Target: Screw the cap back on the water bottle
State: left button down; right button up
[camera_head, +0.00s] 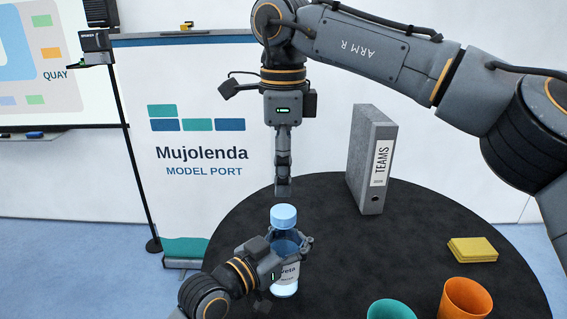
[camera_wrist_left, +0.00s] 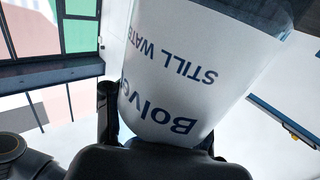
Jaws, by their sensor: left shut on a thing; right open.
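The water bottle (camera_head: 285,287) is blue and clear with a white label, upright at the front left of the round black table. My left gripper (camera_head: 287,245) is shut around its body. In the left wrist view the bottle's label (camera_wrist_left: 190,65) fills the middle, upside down, between the fingers. The light blue cap (camera_head: 284,216) sits on the bottle's top; I cannot tell how tightly. My right gripper (camera_head: 284,191) is open and empty, pointing down just above the cap, with a small gap. I cannot tell whether the bottle's base touches the table.
The black table (camera_head: 340,250) is clear right of the bottle. A grey binder (camera_head: 362,150) stands at the back. A yellow pad (camera_head: 472,249) lies at the right. A teal cup (camera_head: 391,311) and an orange cup (camera_head: 464,300) stand at the front. A banner (camera_head: 195,150) stands behind.

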aim_at(284, 211)
notch_tip(284, 211, down, 7)
jog(key=shift+f, duration=0.1)
dwell(0.3)
jog(key=c, duration=1.2)
jog(key=o, duration=1.3)
jog(key=shift+o, duration=0.2)
notch_tip(284, 211, up, 12)
